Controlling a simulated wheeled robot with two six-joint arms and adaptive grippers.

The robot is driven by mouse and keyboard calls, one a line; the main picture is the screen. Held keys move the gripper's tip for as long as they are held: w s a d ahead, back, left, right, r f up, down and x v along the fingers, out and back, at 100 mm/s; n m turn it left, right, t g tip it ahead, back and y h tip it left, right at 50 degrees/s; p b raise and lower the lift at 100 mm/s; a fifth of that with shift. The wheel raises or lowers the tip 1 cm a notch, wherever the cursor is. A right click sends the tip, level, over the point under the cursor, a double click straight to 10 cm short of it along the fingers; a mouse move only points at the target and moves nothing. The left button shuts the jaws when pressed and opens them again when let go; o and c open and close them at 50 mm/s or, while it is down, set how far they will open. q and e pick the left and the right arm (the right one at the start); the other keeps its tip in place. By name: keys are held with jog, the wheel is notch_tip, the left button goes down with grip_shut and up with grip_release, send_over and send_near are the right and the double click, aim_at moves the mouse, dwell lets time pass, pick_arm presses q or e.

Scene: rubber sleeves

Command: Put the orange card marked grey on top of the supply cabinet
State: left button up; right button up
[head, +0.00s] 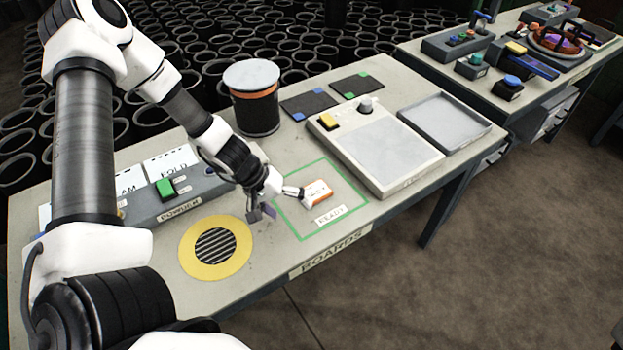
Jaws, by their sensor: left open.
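A small orange and white item (317,192) lies inside the green square marked READY. It may be the orange card, but its marking is too small to read. My left gripper (274,204) is open, low over the table at the left edge of that square. One finger is close to the item's left side; I cannot tell whether they touch. A small greyish-purple patch shows by the other finger, and I cannot tell what it is. No supply cabinet can be made out for certain. My right gripper is not in view.
A yellow ring with a dark grille (216,247) lies left of the gripper. A grey box with a green button (166,189) and a dark canister (253,110) stand behind. A white device (378,150) and a grey tray (445,122) are to the right. A second table holds several controls.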

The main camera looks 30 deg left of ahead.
aim_at(313, 192)
pick_arm(q)
jog(key=w+r+m+y, duration=0.1)
jog(key=w+m, duration=0.1)
jog(key=m, duration=0.1)
jog(key=w+m+y, duration=0.1)
jog(key=w+m, duration=0.1)
jog(key=m, duration=0.2)
jog(key=w+a+r+m+y, duration=0.1)
jog(key=w+m, duration=0.2)
jog(key=shift+a+r+t+y, duration=0.1)
jog(key=shift+r+t+y, duration=0.25)
jog(key=shift+t+y, duration=0.05)
jog(key=shift+m, duration=0.4)
jog(key=b+x, duration=0.5)
jog(key=a+b+x, duration=0.1)
jog(key=b+x, duration=0.2)
jog(key=shift+w, duration=0.35)
jog(key=shift+r, duration=0.3)
jog(key=c, duration=1.4)
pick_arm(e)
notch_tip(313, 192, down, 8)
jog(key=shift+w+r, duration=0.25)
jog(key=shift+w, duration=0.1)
